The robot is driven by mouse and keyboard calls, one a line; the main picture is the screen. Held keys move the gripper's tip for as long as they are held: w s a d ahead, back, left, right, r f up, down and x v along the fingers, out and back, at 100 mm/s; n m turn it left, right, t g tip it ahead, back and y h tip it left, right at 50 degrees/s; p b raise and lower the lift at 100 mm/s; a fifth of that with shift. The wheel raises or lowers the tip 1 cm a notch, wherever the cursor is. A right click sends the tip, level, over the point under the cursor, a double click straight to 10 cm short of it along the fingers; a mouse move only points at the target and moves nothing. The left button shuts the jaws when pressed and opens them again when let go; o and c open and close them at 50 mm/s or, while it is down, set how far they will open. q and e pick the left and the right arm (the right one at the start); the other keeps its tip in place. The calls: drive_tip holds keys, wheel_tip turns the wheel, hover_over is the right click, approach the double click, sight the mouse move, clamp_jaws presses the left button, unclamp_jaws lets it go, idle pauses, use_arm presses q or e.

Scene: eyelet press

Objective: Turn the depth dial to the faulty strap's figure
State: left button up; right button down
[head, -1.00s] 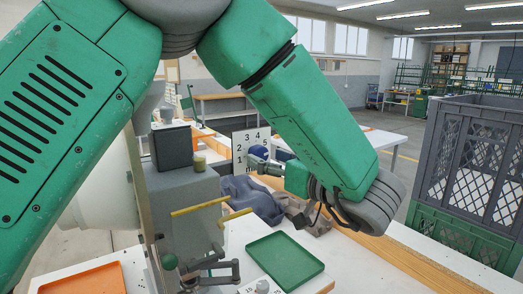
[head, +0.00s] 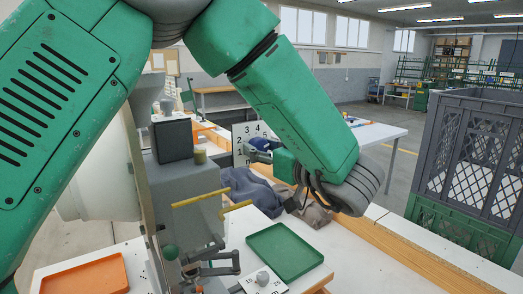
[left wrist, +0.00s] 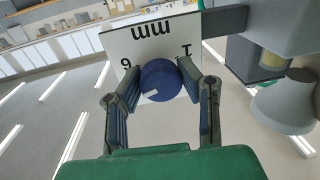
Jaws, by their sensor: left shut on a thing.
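There the plate (left wrist: 118,45) shows "mm", 6 and 1 upside down. A pale mark shows on the dial; I cannot tell which figure it points to. No figured strap can be made out. My right gripper is not in view.
A green tray (head: 284,250) and an orange tray (head: 85,274) lie on the bench. Blue-grey cloth (head: 245,188) and brown cloth (head: 307,211) lie behind the green tray. Crates (head: 478,165) stand at right.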

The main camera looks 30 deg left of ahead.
use_arm(q)
drive_tip(key=shift+n, duration=0.7)
drive_tip(key=o, duration=1.2)
drive_tip(key=shift+w, duration=0.15)
drive_tip(key=shift+c, duration=0.2)
drive_tip(key=v, duration=1.2)
drive_tip(key=shift+d, duration=0.15)
drive_tip(key=shift+f, duration=0.1)
